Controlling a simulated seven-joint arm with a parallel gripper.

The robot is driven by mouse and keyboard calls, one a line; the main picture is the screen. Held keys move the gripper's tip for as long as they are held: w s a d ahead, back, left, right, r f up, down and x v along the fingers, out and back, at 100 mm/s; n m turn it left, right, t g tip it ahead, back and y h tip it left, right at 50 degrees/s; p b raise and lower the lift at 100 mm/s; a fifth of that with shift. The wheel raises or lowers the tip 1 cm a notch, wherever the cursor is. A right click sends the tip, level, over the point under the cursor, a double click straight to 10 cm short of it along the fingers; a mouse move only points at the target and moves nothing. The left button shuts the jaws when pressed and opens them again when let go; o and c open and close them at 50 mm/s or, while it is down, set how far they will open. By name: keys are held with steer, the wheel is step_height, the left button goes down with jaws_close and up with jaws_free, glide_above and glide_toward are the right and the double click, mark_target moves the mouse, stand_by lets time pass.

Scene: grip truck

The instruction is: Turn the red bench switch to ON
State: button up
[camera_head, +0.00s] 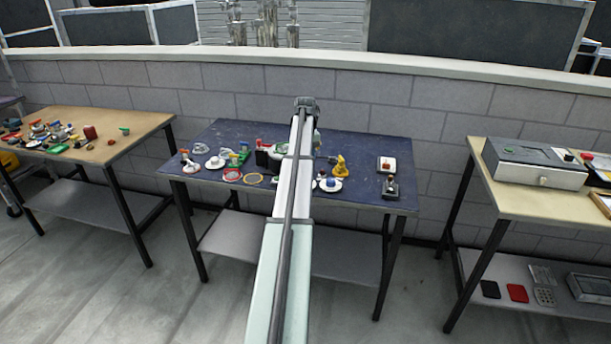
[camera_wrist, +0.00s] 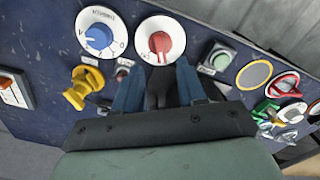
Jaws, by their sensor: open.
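A red rotary switch (camera_wrist: 160,42) on a round white dial lies just past my fingertips in the wrist view. Its knob points roughly along the dial's vertical, and its markings are too small to read. In the head view my arm hides it. My gripper (camera_wrist: 160,88) has two blue fingers spread apart with nothing between them, a little short of the red switch and apparently not touching it. In the head view the fingers are hidden behind my arm, which reaches over the blue bench (camera_head: 355,146).
A blue rotary switch (camera_wrist: 99,37) on a white dial sits beside the red one, with a yellow handle (camera_wrist: 84,88) near it. A green button (camera_wrist: 219,60) and a yellow ring (camera_wrist: 254,74) are on the other side. A boxed red rocker (camera_head: 387,162) stands right.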

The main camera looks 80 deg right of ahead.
step_height(320, 180, down, 7)
stand_by(0.3)
jaws_close()
stand_by(0.5)
